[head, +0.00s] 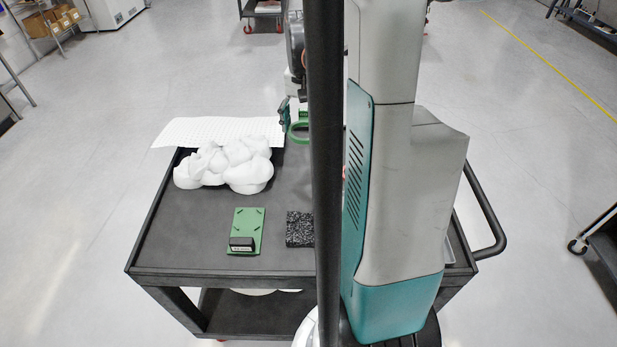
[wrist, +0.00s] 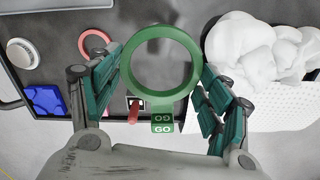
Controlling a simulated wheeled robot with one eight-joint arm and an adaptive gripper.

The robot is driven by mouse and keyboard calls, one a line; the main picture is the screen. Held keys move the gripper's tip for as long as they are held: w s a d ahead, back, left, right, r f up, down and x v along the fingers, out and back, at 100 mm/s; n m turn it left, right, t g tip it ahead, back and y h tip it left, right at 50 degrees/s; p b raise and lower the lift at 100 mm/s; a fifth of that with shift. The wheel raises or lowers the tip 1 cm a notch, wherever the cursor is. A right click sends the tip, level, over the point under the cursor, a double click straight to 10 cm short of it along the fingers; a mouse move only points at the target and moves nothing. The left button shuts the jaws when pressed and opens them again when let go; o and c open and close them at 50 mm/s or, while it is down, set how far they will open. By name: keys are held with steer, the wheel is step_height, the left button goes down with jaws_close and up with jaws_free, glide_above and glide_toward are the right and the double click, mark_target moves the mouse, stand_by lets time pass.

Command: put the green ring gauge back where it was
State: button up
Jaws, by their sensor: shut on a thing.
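The green ring gauge (wrist: 160,101) is a round ring with a small tab marked GO. In the wrist view it sits between the two teal fingers of my gripper (wrist: 161,65), which is shut on it from its two sides. In the head view the ring (head: 298,131) shows near the far edge of the cart top, just left of a dark post that hides part of it. My gripper (head: 287,114) is partly hidden there too. I cannot tell whether the ring touches the cart top.

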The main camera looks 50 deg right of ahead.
mark_target(309, 182)
steer(key=f+b, duration=0.2)
steer(key=f, duration=0.4)
steer(key=f+b, duration=0.2)
steer(key=f, duration=0.5)
steer(key=f+b, duration=0.2)
steer(key=f, duration=0.4)
steer(key=shift+s+d+f, duration=0.4)
steer(key=shift+f+b, duration=0.1)
steer(key=shift+b, duration=0.25)
steer(key=o, duration=1.1)
step_height(309, 182, up, 12)
steer(key=p, duration=0.4)
